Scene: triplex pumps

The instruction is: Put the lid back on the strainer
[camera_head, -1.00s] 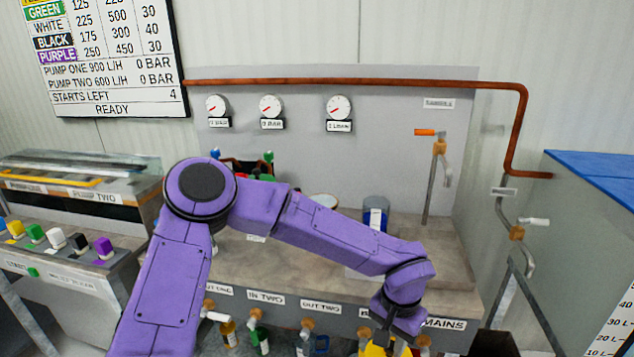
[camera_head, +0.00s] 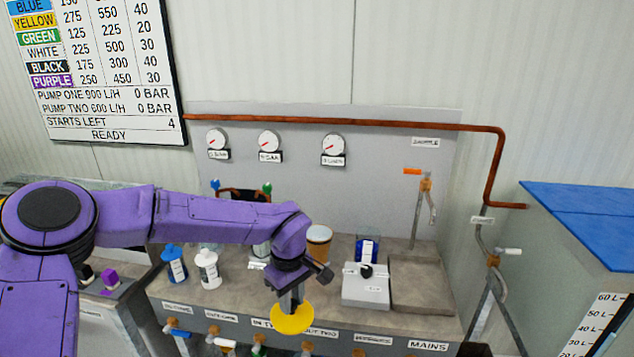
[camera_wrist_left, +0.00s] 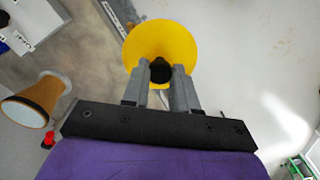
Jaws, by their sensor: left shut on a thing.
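My left gripper (camera_head: 291,304) is shut on the black knob of a round yellow lid (camera_head: 290,320). The lid hangs in front of the bench's front edge in the head view. The left wrist view shows the lid (camera_wrist_left: 158,42) beyond the fingers, with the black knob (camera_wrist_left: 160,70) between them. An open-topped amber pot (camera_head: 319,243), which looks like the strainer, stands upright on the bench behind and slightly right of the gripper. In the left wrist view the pot (camera_wrist_left: 38,103) is at the left, apart from the lid. My right gripper is not in view.
On the bench (camera_head: 230,301), a blue bottle (camera_head: 174,262) and a white bottle (camera_head: 207,268) stand left of the gripper. A grey-white box (camera_head: 366,287) with a black knob and a blue container (camera_head: 367,248) stand to the right. Valves line the front edge below.

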